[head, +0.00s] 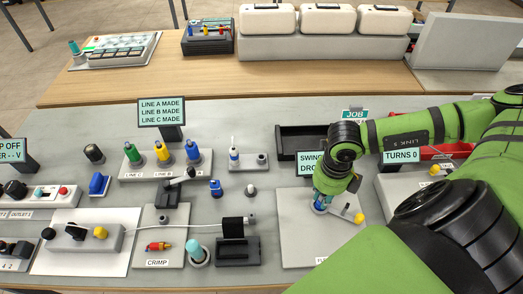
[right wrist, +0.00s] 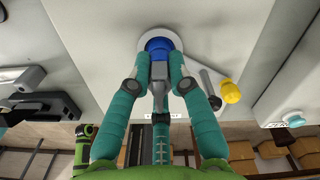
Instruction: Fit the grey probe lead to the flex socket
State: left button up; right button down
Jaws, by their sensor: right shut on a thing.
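My right gripper (head: 321,207) is low over the pale plate (head: 300,230) at the right of the bench. In the right wrist view its teal fingers (right wrist: 159,65) are shut on a grey piece (right wrist: 159,72), which looks like the grey probe lead. A blue round part (right wrist: 158,44) on a white disc (right wrist: 176,37) is at the fingertips and looks like the flex socket. The fingers hide the join, so I cannot tell whether the grey piece is seated. A lever with a yellow knob (head: 358,217) is beside it; the knob also shows in the right wrist view (right wrist: 231,92). My left gripper is out of view.
A sign reading LINE A, B, C MADE (head: 161,111) stands behind a block with green, yellow and blue plugs (head: 162,152). A TURNS 0 display (head: 401,156) is right of the plate. A black stand with a white cable (head: 236,228) and the CRIMP plate (head: 165,220) are to the left.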

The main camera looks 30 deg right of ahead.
jog(key=shift+f, duration=0.1)
dwell(0.3)
jog(key=c, duration=1.1)
grip_release()
jog(key=shift+o, duration=0.2)
